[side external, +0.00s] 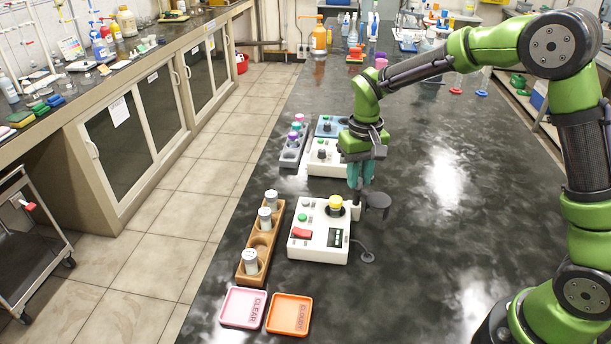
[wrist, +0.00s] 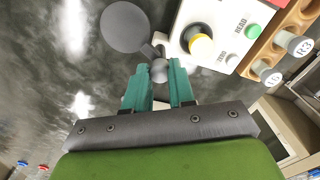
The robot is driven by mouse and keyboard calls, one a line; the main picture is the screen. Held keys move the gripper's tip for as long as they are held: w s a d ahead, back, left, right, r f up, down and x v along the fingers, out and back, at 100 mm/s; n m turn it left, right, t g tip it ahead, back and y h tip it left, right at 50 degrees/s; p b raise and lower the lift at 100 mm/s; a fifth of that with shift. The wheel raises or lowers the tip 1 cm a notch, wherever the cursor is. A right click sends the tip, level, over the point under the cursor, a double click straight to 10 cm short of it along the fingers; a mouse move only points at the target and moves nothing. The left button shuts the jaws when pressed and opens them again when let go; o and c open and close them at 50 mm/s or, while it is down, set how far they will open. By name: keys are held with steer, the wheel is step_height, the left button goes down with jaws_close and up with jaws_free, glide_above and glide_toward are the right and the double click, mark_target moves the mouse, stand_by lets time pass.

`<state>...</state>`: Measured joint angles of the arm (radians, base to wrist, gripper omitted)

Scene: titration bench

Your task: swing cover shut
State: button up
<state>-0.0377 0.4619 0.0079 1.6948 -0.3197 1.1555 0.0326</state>
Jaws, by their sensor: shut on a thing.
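The white meter (side external: 319,232) stands on the dark bench, with a yellow-capped vial (side external: 336,202) in its round well. The vial also shows in the wrist view (wrist: 201,46). The cover (side external: 378,202) is a dark grey disc beside the meter's right edge, swung clear of the well. In the wrist view the cover (wrist: 126,27) lies left of the meter, joined by a short arm to a grey knob (wrist: 158,71). My gripper (side external: 360,187), with teal fingers, is shut on this knob; its fingertips (wrist: 160,66) are on either side of it.
A wooden rack (side external: 256,256) with several grey-capped vials stands left of the meter. A pink tray (side external: 243,308) and an orange tray (side external: 289,315) lie in front. Another white device (side external: 325,158) stands behind. The bench to the right is clear.

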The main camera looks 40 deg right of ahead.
steer(key=m, duration=1.1)
steer(key=shift+m, duration=0.3)
